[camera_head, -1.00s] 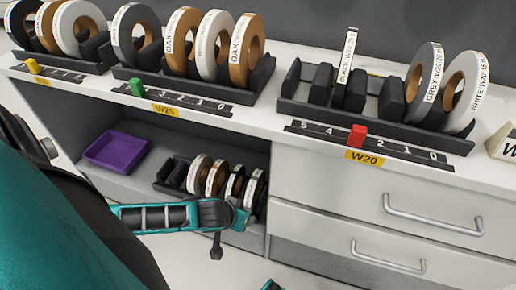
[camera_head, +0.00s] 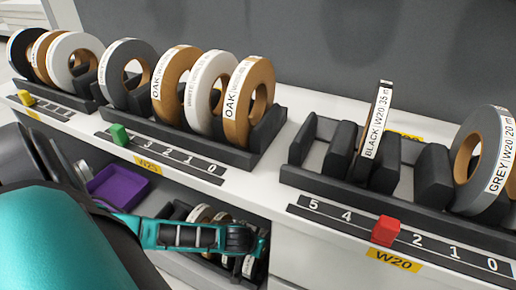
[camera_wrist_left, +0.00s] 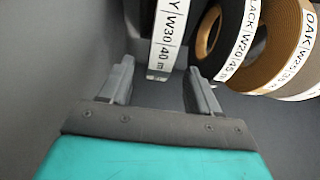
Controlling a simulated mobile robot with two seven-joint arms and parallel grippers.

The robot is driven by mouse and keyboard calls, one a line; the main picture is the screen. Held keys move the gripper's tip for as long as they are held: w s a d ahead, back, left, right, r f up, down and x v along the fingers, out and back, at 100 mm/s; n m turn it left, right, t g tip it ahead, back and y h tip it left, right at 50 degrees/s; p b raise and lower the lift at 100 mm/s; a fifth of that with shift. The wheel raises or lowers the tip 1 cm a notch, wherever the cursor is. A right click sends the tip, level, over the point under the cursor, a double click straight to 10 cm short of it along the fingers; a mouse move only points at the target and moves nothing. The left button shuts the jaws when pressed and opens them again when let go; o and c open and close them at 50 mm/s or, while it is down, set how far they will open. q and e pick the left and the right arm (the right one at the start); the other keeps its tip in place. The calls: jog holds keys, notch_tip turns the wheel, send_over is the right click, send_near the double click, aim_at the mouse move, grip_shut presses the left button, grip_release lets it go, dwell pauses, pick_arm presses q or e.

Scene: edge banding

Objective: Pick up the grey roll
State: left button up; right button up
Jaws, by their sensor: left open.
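In the left wrist view a roll with a white label ending "W30 40 m" (camera_wrist_left: 165,35) stands edge-on between the spread fingers of my left gripper (camera_wrist_left: 158,73); its colour and top are out of sight. The gripper is open, fingers apart on either side of the roll's lower end. In the head view my left arm reaches to the lower shelf, with its gripper hidden. On the counter a grey roll labelled "GREY W20 20 m" (camera_head: 492,165) stands in the right rack. Another grey roll (camera_head: 118,85) stands at the left of the middle rack.
Beside the W30 roll are a black roll (camera_wrist_left: 216,38) and an oak roll (camera_wrist_left: 285,50), close to the right finger. A purple tray (camera_head: 118,188) lies on the lower shelf. The counter edge overhangs this shelf. A black roll (camera_head: 378,125) stands in the right rack.

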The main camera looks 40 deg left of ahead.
pick_arm(q)
jog(key=b+x, duration=0.3)
jog(key=x, duration=0.3)
jog(key=shift+s+d+f, duration=0.1)
jog(key=shift+s+f, duration=0.05)
jog(key=shift+f, duration=0.15)
grip_shut()
dwell(0.4)
